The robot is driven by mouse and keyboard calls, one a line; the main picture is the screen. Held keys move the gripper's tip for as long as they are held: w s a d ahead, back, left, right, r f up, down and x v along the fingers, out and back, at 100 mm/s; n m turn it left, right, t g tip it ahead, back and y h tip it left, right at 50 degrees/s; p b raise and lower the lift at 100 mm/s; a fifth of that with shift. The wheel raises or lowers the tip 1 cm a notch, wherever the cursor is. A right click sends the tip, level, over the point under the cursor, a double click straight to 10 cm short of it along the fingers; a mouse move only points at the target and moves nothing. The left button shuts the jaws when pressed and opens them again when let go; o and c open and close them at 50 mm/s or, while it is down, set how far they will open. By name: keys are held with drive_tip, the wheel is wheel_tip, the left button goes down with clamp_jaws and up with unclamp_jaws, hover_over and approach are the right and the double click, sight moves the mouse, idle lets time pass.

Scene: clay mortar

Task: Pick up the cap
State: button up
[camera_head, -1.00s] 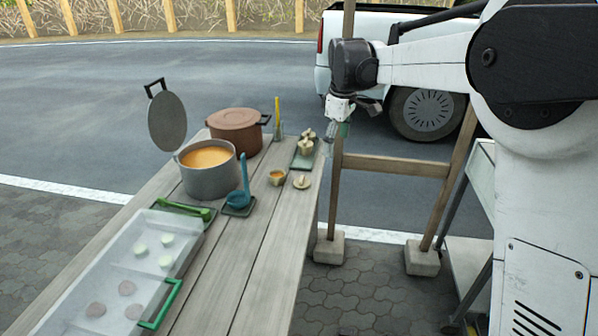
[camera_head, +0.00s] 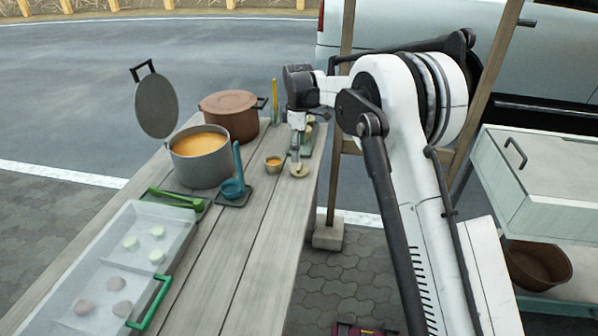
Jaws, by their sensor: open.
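The cap (camera_head: 299,171), a small pale beige round lid, lies on the wooden table near its right edge. My gripper (camera_head: 296,157) points down just above it, and its fingers partly cover the cap's upper side. The fingers are small in this view; they are open, and I cannot tell whether they touch the cap. A small cup (camera_head: 273,163) with orange contents stands just left of the cap.
A grey pot (camera_head: 201,168) of orange soup, a brown lidded pot (camera_head: 233,118), a blue ladle on a dark rest (camera_head: 233,200) and a clear tray (camera_head: 85,240) stand on the table (camera_head: 240,245). A dark tray with small pieces is partly hidden behind my gripper.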

sight(298, 166)
wheel_tip(298, 166, down, 3)
drive_tip(key=shift+r, duration=0.1)
drive_tip(key=shift+w+a+f+b, duration=0.1)
drive_tip(key=shift+w+f+b, duration=0.15)
drive_tip(key=shift+f, duration=1.1)
drive_tip(key=shift+w+f+b, duration=0.1)
drive_tip(key=shift+f+b, duration=0.2)
drive_tip(key=shift+f, duration=1)
drive_tip(key=c, duration=0.8)
